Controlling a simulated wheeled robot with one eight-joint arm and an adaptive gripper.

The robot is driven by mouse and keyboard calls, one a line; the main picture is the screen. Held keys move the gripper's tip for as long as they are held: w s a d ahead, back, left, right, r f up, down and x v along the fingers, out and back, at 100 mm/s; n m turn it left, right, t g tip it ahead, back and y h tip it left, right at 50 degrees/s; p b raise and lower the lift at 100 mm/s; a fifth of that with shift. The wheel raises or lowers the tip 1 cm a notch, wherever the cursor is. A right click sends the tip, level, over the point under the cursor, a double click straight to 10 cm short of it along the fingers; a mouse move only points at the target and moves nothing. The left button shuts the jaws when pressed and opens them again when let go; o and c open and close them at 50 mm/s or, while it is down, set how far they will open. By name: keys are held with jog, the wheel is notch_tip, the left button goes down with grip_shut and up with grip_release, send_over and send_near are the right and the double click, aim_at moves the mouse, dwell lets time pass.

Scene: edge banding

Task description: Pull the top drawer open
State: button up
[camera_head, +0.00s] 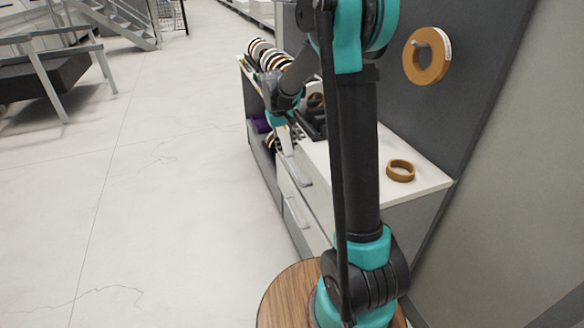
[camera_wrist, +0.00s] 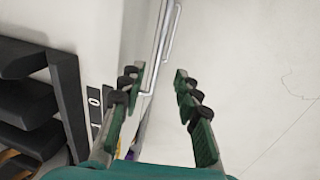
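A cabinet with white drawer fronts stands right of centre in the head view; the upper drawer (camera_head: 291,178) has a pale bar handle (camera_head: 298,172). A second handle (camera_head: 296,211) is on the drawer below. In the wrist view, my gripper (camera_wrist: 157,77) is open, its dark green and black fingers apart. The near bar handle (camera_wrist: 155,62) runs into the gap between the fingertips, closer to the left finger. I cannot tell whether it touches. The drawers look shut. In the head view my gripper is small and partly hidden beside the cabinet front.
An orange-brown ring (camera_head: 400,171) lies on the white worktop (camera_head: 432,180), and another roll (camera_head: 427,56) hangs on the grey panel. Several banding rolls (camera_head: 264,52) stand at the far end. A black rack (camera_wrist: 35,85) is at left in the wrist view. The floor (camera_head: 150,190) left of the cabinet is clear.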

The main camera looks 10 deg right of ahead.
aim_at(293, 171)
jog(key=f, duration=0.3)
jog(key=d+f, duration=0.1)
jog(key=f, duration=0.3)
jog(key=d+f, duration=0.1)
jog(key=f, duration=0.2)
jog(key=shift+w+f, duration=0.15)
jog(key=shift+f, duration=0.1)
grip_shut()
